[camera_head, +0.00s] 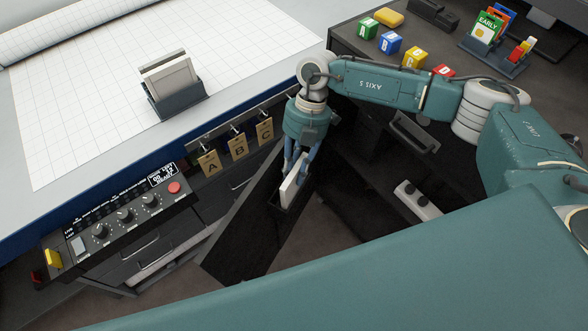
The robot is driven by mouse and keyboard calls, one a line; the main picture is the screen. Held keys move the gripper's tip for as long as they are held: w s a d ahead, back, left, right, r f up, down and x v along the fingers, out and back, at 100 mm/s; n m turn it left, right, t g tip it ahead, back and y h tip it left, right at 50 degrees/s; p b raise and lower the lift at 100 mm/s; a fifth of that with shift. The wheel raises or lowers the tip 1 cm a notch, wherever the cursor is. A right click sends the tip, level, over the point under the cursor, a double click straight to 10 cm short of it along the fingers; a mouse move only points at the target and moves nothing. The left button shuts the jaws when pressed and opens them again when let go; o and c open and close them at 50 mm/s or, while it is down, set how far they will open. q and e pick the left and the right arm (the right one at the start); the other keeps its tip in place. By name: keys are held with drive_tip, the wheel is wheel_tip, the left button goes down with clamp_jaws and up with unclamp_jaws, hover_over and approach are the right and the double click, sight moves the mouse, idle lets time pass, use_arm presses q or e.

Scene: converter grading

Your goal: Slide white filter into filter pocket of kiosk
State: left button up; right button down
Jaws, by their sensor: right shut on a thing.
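My left gripper is not in view.
A dark holder (178,105) with white panels stands on the gridded table (90,110). Tags A, B and C (239,147) hang at the table's edge near my gripper. A control panel (120,215) is at lower left. Lettered blocks (390,42) stand on the dark desk.

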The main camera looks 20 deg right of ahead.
drive_tip(key=shift+f, duration=0.55)
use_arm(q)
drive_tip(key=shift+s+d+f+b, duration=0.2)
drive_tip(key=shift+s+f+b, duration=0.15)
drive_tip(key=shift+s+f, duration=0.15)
use_arm(e)
drive_tip(key=shift+f, duration=0.2)
drive_tip(key=shift+f, duration=0.25)
drive_tip(key=shift+f+b, duration=0.45)
drive_tip(key=shift+f, duration=0.1)
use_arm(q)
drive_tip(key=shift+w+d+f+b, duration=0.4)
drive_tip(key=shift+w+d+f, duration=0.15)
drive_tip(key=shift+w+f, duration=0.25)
use_arm(e)
drive_tip(key=shift+f, duration=0.7)
drive_tip(key=c, duration=1.5)
unclamp_jaws()
drive_tip(key=o, duration=0.3)
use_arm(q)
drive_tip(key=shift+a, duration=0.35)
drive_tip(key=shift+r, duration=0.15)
use_arm(e)
drive_tip(key=shift+r, duration=0.15)
